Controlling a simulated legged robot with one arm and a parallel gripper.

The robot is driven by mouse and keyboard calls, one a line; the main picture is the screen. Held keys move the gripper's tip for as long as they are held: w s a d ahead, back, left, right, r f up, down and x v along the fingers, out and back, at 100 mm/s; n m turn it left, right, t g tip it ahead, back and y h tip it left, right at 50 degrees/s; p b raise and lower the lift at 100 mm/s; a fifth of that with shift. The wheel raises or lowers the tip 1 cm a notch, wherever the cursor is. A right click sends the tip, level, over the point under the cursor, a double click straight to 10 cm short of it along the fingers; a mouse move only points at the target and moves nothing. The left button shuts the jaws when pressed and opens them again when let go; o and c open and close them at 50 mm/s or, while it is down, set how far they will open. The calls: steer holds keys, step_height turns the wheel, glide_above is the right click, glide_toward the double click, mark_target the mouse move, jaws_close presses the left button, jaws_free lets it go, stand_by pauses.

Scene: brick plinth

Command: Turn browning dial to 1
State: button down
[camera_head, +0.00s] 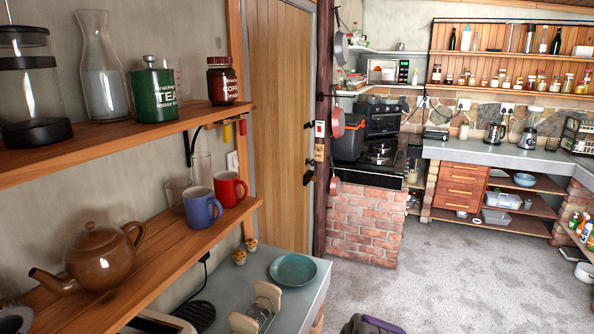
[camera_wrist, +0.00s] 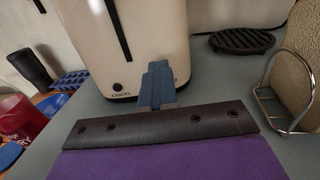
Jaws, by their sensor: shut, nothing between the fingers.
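The cream toaster (camera_wrist: 160,35) stands on the grey counter in the wrist view, with a dark vertical lever slot and a small black round button (camera_wrist: 118,87) low on its front. Small lettering beneath the button is too small to read surely. My gripper (camera_wrist: 157,80) has its blue fingers shut and empty, pointing at the lower front of the toaster, right of the button. I cannot tell whether they touch it. The browning dial is not clearly seen; the fingers cover part of that face. In the head view only the toaster's top edge (camera_head: 160,322) shows at the bottom.
A wire rack (camera_wrist: 275,98) with bread (camera_wrist: 297,45) stands close on the right. A black trivet (camera_wrist: 241,40) lies behind it. Red and blue items (camera_wrist: 20,118) are at left. In the head view, a teal plate (camera_head: 293,269) lies on the counter; shelves with a teapot (camera_head: 92,255) overhang it.

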steer(key=shift+s+a+b, duration=0.2)
steer(key=shift+s+b, duration=0.4)
steer(key=shift+b, duration=0.3)
stand_by(0.5)
steer(key=shift+r, duration=0.1)
steer(key=shift+a+r, duration=0.1)
steer(key=shift+r, duration=0.15)
steer(key=shift+p+v, duration=1.45)
steer(key=shift+v, duration=1.65)
steer(key=shift+a, duration=0.1)
